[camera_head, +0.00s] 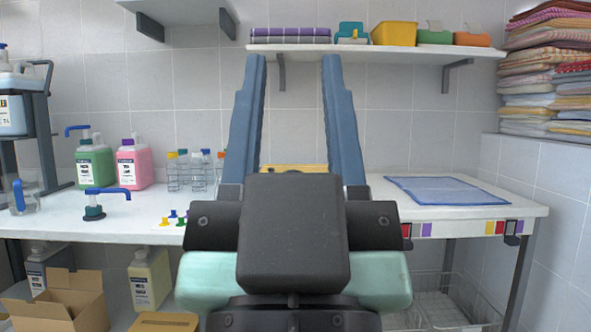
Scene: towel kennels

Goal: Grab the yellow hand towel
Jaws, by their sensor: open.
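My gripper (293,62) is open, its two long blue fingers pointing away from me, with nothing held between them. A flat yellow thing (292,168) shows between the fingers at the counter's level. It may be the yellow hand towel, but my gripper's dark body hides most of it, so I cannot tell for sure. It lies beyond the gripper's body. A tall stack of folded cloths (548,70) at the upper right includes some yellowish ones.
A blue cloth (446,190) lies flat on the white counter (385,197) at right. Green (95,163) and pink (135,165) bottles and several clear bottles stand at left. A wall shelf (400,50) above holds purple striped cloths (290,33) and a yellow bin (394,33).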

